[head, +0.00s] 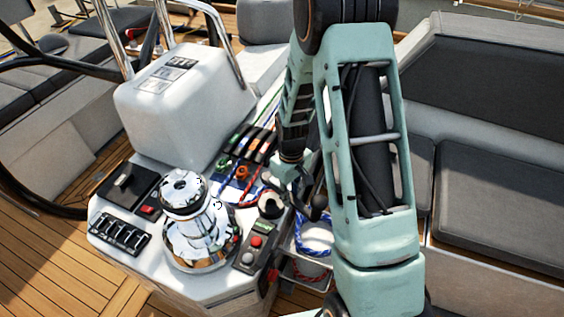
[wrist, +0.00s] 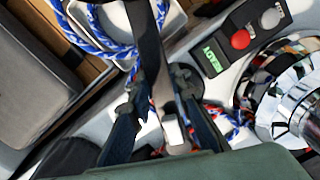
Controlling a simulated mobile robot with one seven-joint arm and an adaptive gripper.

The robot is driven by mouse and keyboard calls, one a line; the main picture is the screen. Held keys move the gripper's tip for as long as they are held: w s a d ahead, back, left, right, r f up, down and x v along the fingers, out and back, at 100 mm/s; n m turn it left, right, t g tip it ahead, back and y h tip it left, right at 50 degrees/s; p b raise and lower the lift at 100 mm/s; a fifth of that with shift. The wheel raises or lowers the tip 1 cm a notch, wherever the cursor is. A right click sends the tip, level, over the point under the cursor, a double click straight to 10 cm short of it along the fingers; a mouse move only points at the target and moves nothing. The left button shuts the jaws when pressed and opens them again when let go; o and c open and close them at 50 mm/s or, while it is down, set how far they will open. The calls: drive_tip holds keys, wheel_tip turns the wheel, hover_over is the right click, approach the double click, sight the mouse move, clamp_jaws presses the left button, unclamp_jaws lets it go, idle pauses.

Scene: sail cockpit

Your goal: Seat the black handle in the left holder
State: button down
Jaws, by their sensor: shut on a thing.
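The black handle (wrist: 147,35) lies between the two fingers of my gripper (wrist: 158,108) in the wrist view. Its dark bar runs up to the top edge, and a bright metal end (wrist: 174,131) shows low between the fingers. In the head view my gripper (head: 300,186) is partly hidden by my arm, above the right edge of the white console, with a dark knob of the handle (head: 319,204) beside it. A round black-rimmed cup (head: 271,204), apparently a holder, sits just left of my gripper. I cannot tell whether it is the left one; handle and cup look apart.
A chrome winch (head: 195,225) stands left of the cup. Coiled blue-and-white rope (head: 314,235) hangs right of the console. Several rope clutches (head: 250,147) and a white pod (head: 185,95) stand behind.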

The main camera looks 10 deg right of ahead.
drive_tip(key=w+r+n+b, duration=0.2)
drive_tip(key=w+n+b, duration=0.85)
drive_tip(key=n, duration=1.25)
drive_tip(key=shift+t, duration=0.4)
drive_tip(key=shift+w+d+f, duration=0.1)
drive_tip(key=shift+w+f, duration=0.25)
drive_tip(key=shift+f, duration=0.35)
drive_tip(key=shift+w+f, duration=0.4)
drive_tip(key=shift+f, duration=0.3)
drive_tip(key=shift+w+d+f, duration=0.1)
drive_tip(key=shift+w+f, duration=0.25)
drive_tip(key=shift+f, duration=0.35)
drive_tip(key=shift+f, duration=0.3)
drive_tip(key=shift+f+b, duration=0.75)
drive_tip(key=shift+f, duration=0.25)
drive_tip(key=shift+f+b, duration=0.3)
drive_tip(key=shift+f, duration=0.3)
drive_tip(key=c, duration=1.7)
unclamp_jaws()
drive_tip(key=shift+o, duration=0.5)
drive_tip(key=shift+h, duration=0.3)
